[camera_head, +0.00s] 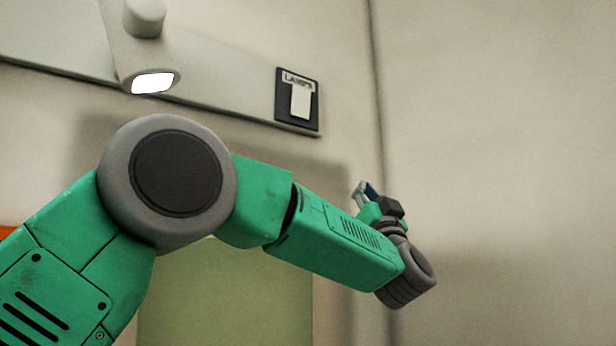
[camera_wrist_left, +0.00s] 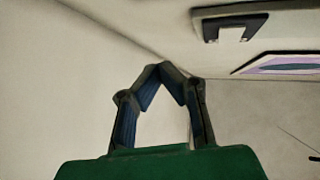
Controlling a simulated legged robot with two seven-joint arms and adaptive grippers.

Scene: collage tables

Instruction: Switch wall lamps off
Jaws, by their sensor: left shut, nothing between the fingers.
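A wall lamp (camera_head: 140,60) hangs at the upper left of the head view, its lower face glowing white. A dark switch plate (camera_head: 283,112) labelled "LAMPS" sits on the wall rail, with a white lever (camera_head: 301,101) on it. My left gripper (camera_head: 364,192) is right of and below the plate, apart from it in the picture and partly hidden by its own wrist. In the left wrist view its fingertips (camera_wrist_left: 160,70) meet, with nothing between them. A dark plate with a pale middle (camera_wrist_left: 232,28), likely the switch, shows there at upper right. My right gripper is not in view.
A pale rail (camera_head: 225,112) runs along the wall behind my left arm. A wall corner (camera_head: 377,100) lies right of the switch. A greenish panel (camera_head: 225,295) is below my arm. A purple framed panel (camera_wrist_left: 290,65) shows in the wrist view.

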